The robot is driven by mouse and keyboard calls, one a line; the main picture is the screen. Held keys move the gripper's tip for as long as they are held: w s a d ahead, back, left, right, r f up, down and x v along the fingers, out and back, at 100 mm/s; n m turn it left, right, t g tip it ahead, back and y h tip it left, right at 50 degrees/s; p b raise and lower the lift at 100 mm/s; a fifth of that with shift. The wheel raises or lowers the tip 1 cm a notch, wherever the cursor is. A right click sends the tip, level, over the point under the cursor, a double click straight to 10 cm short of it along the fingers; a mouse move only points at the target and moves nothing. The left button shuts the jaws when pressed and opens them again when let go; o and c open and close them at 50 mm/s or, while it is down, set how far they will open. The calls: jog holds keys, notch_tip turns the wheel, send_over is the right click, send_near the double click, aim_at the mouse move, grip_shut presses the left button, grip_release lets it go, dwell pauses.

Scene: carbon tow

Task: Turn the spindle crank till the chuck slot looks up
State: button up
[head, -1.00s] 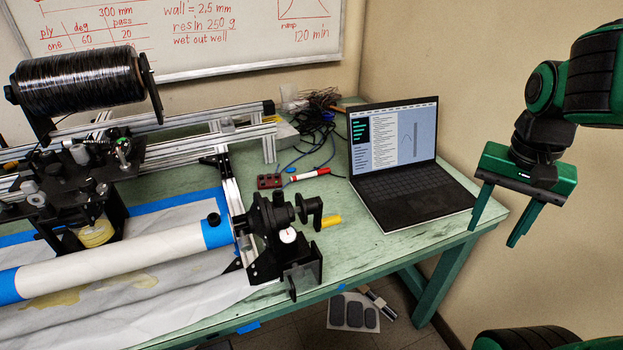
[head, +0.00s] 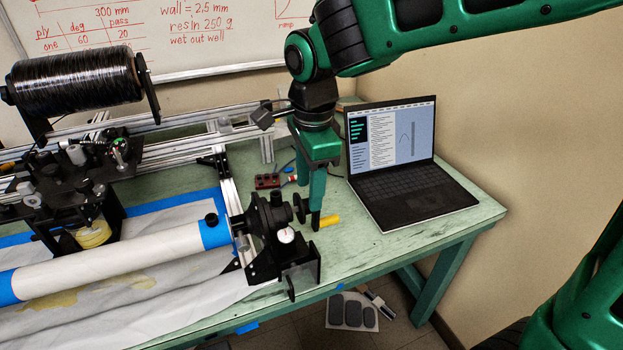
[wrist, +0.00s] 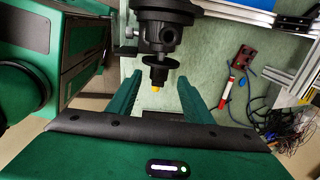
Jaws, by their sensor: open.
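The spindle head with its black chuck (head: 268,222) stands on the bench at the right end of a white tube. It is also at the top middle of the wrist view (wrist: 160,35). The black crank disc (wrist: 158,72) faces my gripper, with a yellow handle (wrist: 156,88) showing below it; the handle also shows in the head view (head: 329,221). My gripper (head: 315,222) points down beside the crank, partly hiding it. In the wrist view its open fingers (wrist: 158,92) stand either side of the handle, with gaps on both sides. I cannot make out the chuck slot.
The white tube (head: 125,257) with blue tape runs left. An open laptop (head: 405,165) stands right of my gripper. A red marker (wrist: 229,92), a red block (wrist: 243,62) and loose wires (wrist: 290,130) lie behind. Aluminium rails cross the bench at the back.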

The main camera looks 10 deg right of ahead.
notch_tip(320, 180, down, 10)
jog(key=w, duration=0.1)
jog(key=shift+r, duration=0.2)
grip_shut()
